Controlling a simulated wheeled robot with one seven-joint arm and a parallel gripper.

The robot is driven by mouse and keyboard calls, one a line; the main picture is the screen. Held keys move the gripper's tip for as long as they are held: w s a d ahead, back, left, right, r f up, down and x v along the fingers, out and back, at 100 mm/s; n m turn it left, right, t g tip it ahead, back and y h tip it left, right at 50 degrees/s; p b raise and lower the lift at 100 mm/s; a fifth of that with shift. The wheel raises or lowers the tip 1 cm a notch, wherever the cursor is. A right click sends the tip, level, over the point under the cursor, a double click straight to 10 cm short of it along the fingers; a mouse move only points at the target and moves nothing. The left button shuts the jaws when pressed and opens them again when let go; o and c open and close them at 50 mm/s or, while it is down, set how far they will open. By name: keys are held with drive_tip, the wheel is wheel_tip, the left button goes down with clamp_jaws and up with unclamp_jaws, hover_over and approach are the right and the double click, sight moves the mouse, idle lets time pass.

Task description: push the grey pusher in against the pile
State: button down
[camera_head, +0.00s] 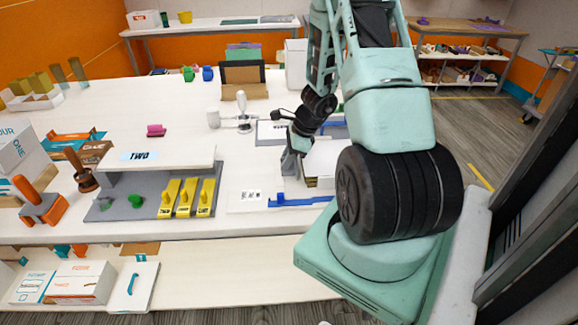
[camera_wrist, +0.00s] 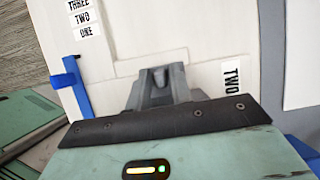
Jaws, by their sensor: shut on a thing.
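My gripper (camera_head: 292,164) reaches down at the left side of a low white-topped stack (camera_head: 322,158) near the table's front. In the wrist view my gripper (camera_wrist: 160,78) is dark grey and nearly closed, with a small grey piece, which I take as the grey pusher (camera_wrist: 160,73), between its fingertips. Most of the pusher is hidden by the fingers, and I cannot tell whether it touches the pile.
A blue strip (camera_head: 300,202) lies in front of the gripper, beside a white card with number labels (camera_head: 250,195). A shelf marked TWO with yellow blocks (camera_head: 185,197) stands left. A white jointed stand (camera_head: 242,120) is behind. Clear table lies between them.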

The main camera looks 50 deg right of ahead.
drive_tip(key=shift+s+d+f, duration=0.4)
drive_tip(key=shift+s+d, duration=0.05)
drive_tip(key=shift+s, duration=0.3)
drive_tip(key=shift+s+d+f, duration=0.4)
drive_tip(key=shift+s+d, duration=0.05)
drive_tip(key=shift+s, duration=0.25)
drive_tip(key=shift+s+d, duration=0.1)
drive_tip(key=shift+d, duration=0.05)
drive_tip(key=shift+s+d, duration=0.3)
drive_tip(key=shift+s, duration=0.05)
drive_tip(key=shift+b, duration=0.3)
drive_tip(key=c, duration=1.6)
unclamp_jaws()
drive_tip(key=shift+c, duration=0.2)
drive_tip(key=shift+w+r, duration=0.1)
drive_tip(key=shift+w+r+p, duration=0.15)
drive_tip(key=shift+r+p, duration=1)
drive_tip(key=shift+r, duration=0.15)
drive_tip(key=shift+w+r+p, duration=0.15)
drive_tip(key=shift+r+p, duration=1)
drive_tip(key=shift+r, duration=0.15)
